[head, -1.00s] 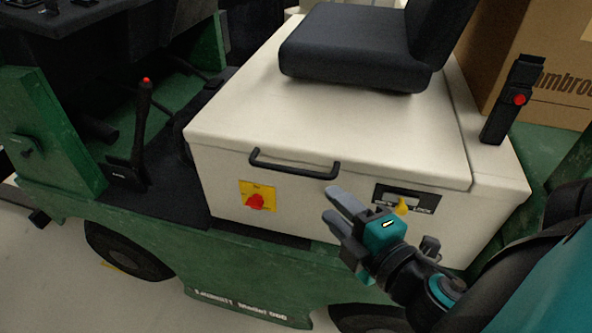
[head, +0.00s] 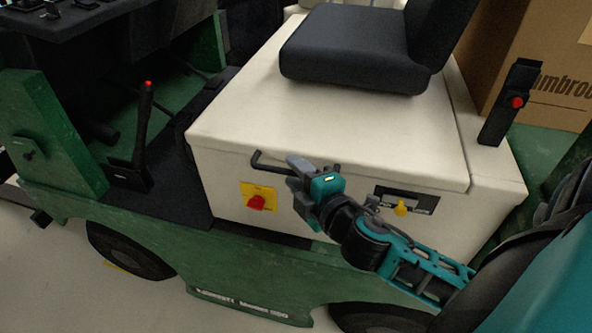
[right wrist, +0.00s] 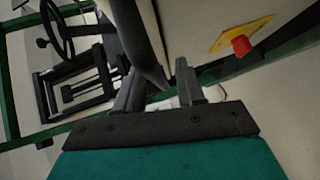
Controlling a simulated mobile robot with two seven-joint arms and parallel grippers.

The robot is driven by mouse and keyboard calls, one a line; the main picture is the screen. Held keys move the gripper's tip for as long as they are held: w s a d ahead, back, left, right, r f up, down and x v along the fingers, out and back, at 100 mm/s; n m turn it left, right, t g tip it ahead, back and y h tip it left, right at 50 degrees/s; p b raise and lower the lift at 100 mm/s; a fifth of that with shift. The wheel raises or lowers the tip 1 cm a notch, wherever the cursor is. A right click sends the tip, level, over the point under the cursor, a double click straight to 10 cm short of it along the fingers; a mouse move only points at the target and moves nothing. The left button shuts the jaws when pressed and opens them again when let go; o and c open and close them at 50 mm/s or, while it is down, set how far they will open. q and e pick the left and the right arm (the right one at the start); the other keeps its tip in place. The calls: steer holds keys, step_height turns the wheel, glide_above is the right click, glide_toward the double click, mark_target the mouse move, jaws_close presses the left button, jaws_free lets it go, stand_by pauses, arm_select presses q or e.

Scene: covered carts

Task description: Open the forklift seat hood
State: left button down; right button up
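The cream seat hood (head: 330,120) is closed on the green forklift, with the black seat on top. Its black bar handle (head: 262,163) is on the upper front face, its right part hidden behind my right gripper (head: 293,173). In the right wrist view the handle (right wrist: 145,45) runs in between the two spread grey fingers (right wrist: 160,88). The gripper is open at the handle; I cannot tell whether a finger touches it. My left gripper is not in view.
A red knob on a yellow plate (head: 257,198) sits below the handle. A dark latch panel with a yellow key (head: 402,207) is to the right. A black lever (head: 143,130) stands at left. A black post with a red button (head: 508,103) and a cardboard box (head: 555,75) are at right.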

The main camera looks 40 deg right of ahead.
steer(key=shift+w, duration=0.3)
jaws_close()
stand_by(0.3)
